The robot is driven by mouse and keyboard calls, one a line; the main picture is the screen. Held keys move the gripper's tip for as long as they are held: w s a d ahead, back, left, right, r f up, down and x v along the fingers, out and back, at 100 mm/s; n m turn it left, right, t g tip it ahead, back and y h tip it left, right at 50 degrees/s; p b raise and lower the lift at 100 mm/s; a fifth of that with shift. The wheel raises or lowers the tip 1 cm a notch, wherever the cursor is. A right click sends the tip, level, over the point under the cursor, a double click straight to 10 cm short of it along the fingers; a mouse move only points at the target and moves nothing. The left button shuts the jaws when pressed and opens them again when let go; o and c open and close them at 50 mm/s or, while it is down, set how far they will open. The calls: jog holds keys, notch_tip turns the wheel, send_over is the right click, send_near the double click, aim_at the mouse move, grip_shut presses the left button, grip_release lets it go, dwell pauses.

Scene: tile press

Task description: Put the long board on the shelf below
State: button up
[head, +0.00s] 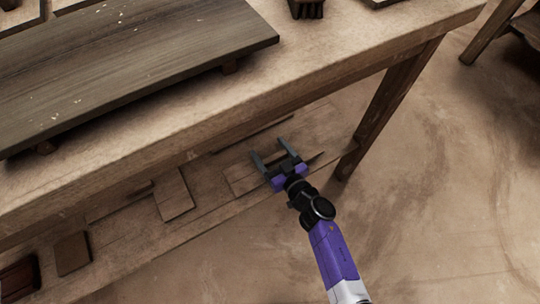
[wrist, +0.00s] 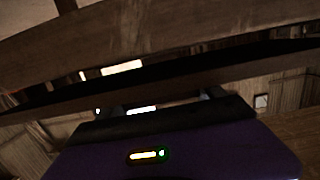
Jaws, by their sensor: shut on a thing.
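My gripper (head: 269,151) is low at the front of the shelf (head: 210,205) under the table, near its right end. Its fingers stand apart and are shut on what looks like the long board (head: 243,182), a thin brown plank at shelf height running left to right. The gripper hides its middle, and I cannot tell whether it rests fully on the shelf. In the wrist view, the purple gripper body (wrist: 165,150) fills the bottom and dark wooden lengths cross in front of the fingers.
The table edge (head: 350,62) overhangs the shelf, and a table leg (head: 385,110) stands right of my gripper. A large dark board (head: 130,65) lies on the tabletop. Small wooden pieces (head: 173,195) and a brown block (head: 72,253) lie on the shelf to the left.

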jog(key=shift+f+b, duration=0.3)
jog(key=shift+f, duration=0.4)
jog(key=shift+f, duration=0.15)
jog(key=o, duration=1.7)
jog(key=shift+s+d+r+p, duration=0.1)
jog(key=shift+s+r+p, duration=0.1)
jog(key=shift+r+p, duration=0.1)
jog(key=p+v, duration=0.5)
jog(key=v, duration=0.5)
jog(key=shift+s+d, duration=0.1)
jog(key=shift+s+d+p, duration=0.35)
jog(key=shift+s, duration=0.2)
